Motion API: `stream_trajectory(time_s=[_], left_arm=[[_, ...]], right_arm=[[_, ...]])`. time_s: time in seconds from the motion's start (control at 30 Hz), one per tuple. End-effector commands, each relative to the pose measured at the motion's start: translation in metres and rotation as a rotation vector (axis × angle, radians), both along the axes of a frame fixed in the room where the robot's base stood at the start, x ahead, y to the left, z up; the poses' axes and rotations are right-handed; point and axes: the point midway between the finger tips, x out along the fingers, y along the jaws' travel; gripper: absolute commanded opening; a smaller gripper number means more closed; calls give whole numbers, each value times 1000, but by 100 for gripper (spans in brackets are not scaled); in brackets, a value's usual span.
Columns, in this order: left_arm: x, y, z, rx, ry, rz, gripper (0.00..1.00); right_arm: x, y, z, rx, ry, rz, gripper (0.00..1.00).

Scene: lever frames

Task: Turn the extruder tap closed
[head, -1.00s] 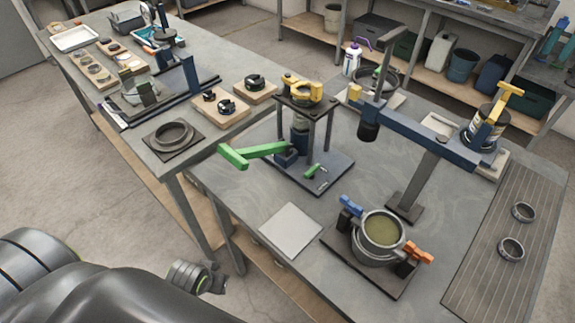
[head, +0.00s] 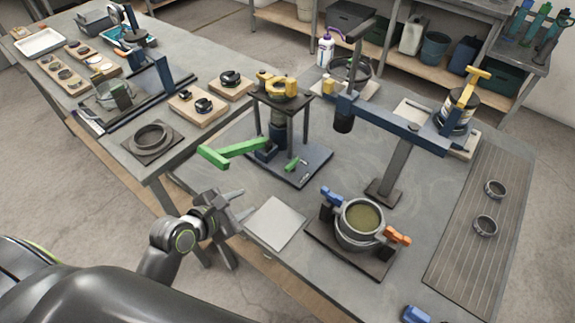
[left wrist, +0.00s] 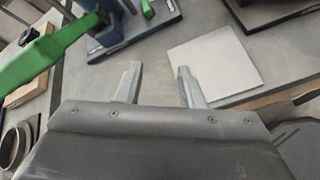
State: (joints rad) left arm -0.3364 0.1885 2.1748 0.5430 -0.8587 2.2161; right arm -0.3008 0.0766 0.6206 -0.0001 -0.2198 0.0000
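A press-like stand (head: 285,115) with a yellow clamp ring (head: 277,86) on top stands on a dark blue base, and I take it for the extruder. A long green lever (head: 232,152) sticks out from its left side. A small green handle (head: 292,163) sits low at its base; I cannot tell which green part is the tap. The lever also shows large at upper left in the left wrist view (left wrist: 45,50). My left gripper (head: 246,202) is open and empty, below and in front of the lever, apart from it (left wrist: 159,68). My right gripper is out of view.
A pale square plate (head: 275,223) lies right of my left gripper. A blue beam on a post (head: 390,165) stands to the right. A dark ring (head: 151,139) sits on the left table.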

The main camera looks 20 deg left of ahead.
Motion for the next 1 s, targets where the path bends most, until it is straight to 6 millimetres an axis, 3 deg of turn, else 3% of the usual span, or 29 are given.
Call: stream_trajectory(time_s=[0.1,0.3,0.57,1.0], left_arm=[[14,-2,9,-225,6,109,35],[27,-3,17,-459,20,211,35],[45,-8,12,-506,23,231,35],[117,-35,-20,-503,25,229,35]], right_arm=[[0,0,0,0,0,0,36],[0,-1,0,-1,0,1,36],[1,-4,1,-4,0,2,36],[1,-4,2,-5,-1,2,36]])
